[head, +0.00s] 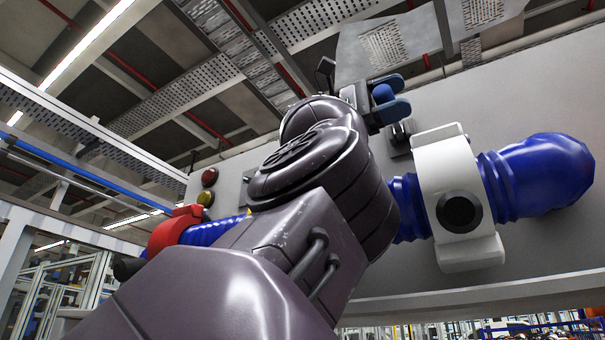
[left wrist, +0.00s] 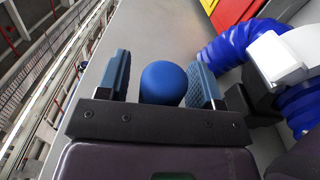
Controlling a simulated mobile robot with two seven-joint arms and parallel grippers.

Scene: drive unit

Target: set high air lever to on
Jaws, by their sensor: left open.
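A blue round knob (head: 382,93), which looks like the end of the lever, shows near the top of the grey panel. It also shows in the left wrist view (left wrist: 163,83). My left gripper (head: 388,98) is open with its blue-padded fingers on either side of the knob. In the left wrist view my left gripper (left wrist: 162,80) has a visible gap between the knob and each finger. The lever's shaft and base are mostly hidden, so I cannot tell its setting. My right gripper is not in view.
A white collar (head: 436,150) with a black knob holds a blue hose (head: 540,175) right of my arm. A red collar (head: 172,230) is at lower left. Red and yellow lamps (head: 209,177) sit on the grey panel (head: 540,90). My left arm hides the middle.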

